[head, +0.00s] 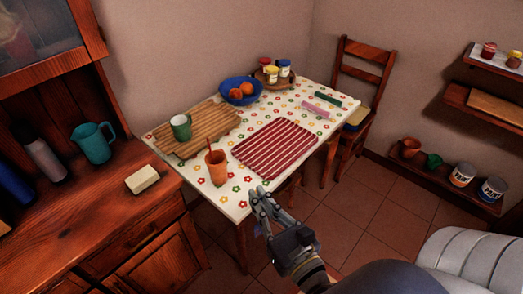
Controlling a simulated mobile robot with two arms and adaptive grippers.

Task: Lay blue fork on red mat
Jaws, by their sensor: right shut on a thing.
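The red mat (276,149), with white stripes, lies flat on the near right part of the table. My right gripper (261,197) is at the table's near edge, in front of the mat and apart from it in the picture. It is shut on a thin thing that its fingers mostly hide. A small bluish bit (257,231) shows beside the fingers and looks like part of the blue fork, but its shape is not clear. No fork shows on the mat. My left gripper is out of view.
The table (232,203) has a flowered cloth. An orange cup (216,167) with a red stick stands left of the mat. A green mug (181,127) is on a wooden board (205,145). A blue bowl (240,90) of fruit and a jar tray (262,79) stand behind.

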